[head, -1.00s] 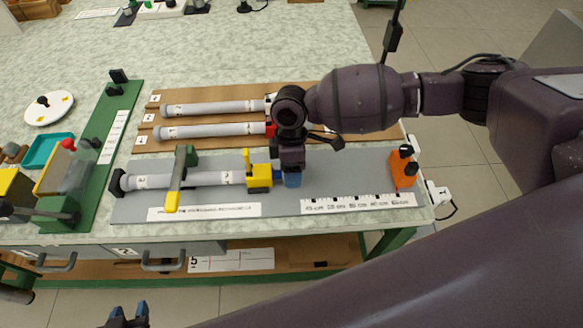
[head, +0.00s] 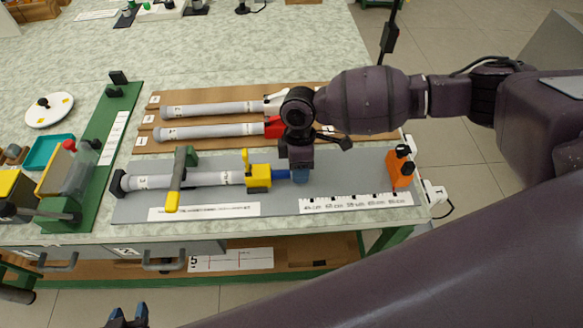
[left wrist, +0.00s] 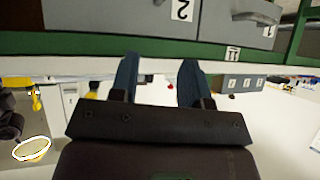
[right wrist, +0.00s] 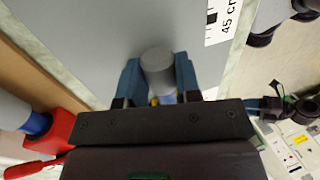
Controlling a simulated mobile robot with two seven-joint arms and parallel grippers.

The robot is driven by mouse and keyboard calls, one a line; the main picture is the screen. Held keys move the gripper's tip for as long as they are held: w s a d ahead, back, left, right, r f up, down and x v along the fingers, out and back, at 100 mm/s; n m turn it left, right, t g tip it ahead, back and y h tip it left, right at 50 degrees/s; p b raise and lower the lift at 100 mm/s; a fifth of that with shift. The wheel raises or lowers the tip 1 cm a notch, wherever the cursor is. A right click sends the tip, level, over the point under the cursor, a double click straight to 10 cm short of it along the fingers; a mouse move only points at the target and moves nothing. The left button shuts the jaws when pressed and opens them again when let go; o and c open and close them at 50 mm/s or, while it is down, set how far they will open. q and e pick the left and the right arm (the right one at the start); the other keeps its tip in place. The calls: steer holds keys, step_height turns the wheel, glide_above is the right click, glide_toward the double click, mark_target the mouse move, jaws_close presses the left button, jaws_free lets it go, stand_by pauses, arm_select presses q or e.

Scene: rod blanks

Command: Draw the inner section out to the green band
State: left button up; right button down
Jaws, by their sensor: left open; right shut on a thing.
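A grey tube (head: 205,179) lies on the grey board (head: 340,160). A clamp with a yellow handle (head: 172,200) crosses it, and a yellow collar (head: 258,177) with an upright lever sits at its right end. A short stretch of blue inner section (head: 283,174) shows between the collar and my right gripper (head: 301,175). My right gripper is shut on the inner section, whose grey end (right wrist: 157,62) shows between the fingers in the right wrist view. No green band is visible on it. My left gripper (head: 128,316) is open and empty in front of the bench; its fingers show in the left wrist view (left wrist: 155,80).
Two similar tubes, one with a red collar (head: 273,127), lie behind on brown boards. An orange stand (head: 400,168) is at the board's right end, with a printed scale strip (head: 356,203) in front. A green fixture (head: 100,150) stands left.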

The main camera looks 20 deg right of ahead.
mark_target(378, 175)
steer(key=s+d+p, duration=0.1)
steer(key=d, duration=0.5)
steer(key=s+d+p, duration=0.2)
steer(key=d, duration=0.3)
steer(key=s+d+p, duration=0.2)
steer(key=d, duration=0.4)
steer(key=shift+d+r, duration=0.1)
steer(key=shift+d, duration=0.2)
steer(key=shift+s+d, duration=0.15)
steer(key=shift+d, duration=0.45)
steer(key=c, duration=0.8)
jaws_free()
steer(key=shift+r, duration=0.15)
steer(key=v, duration=1)
steer(key=shift+r+p, duration=0.15)
steer(key=shift+p, duration=0.25)
